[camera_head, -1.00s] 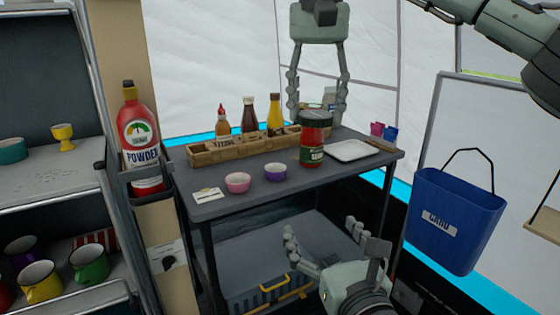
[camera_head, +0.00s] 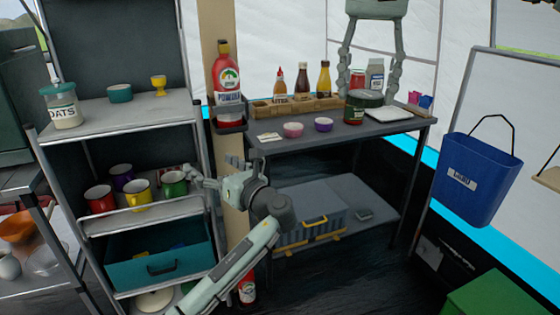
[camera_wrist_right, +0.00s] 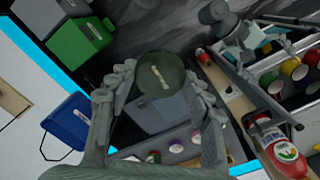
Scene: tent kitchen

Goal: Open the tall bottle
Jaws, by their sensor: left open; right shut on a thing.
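A tall red bottle (camera_head: 227,78) with a dark cap and a POWDER label stands upright in a small holder on the beige post. It also shows in the right wrist view (camera_wrist_right: 284,150). My left gripper (camera_head: 212,168) is open and empty, below the bottle and in front of the shelf. My right gripper (camera_head: 367,98) is shut on a dark green round lid (camera_head: 370,99) above the table. In the right wrist view the lid (camera_wrist_right: 159,80) sits between the fingertips.
The dark table (camera_head: 400,126) bears a wooden rack (camera_head: 300,106) with three bottles, a pink bowl (camera_head: 293,129), a purple bowl (camera_head: 324,124) and a white tray. The left shelf holds mugs and an oats jar (camera_head: 62,106). A blue bin (camera_head: 476,185) hangs right.

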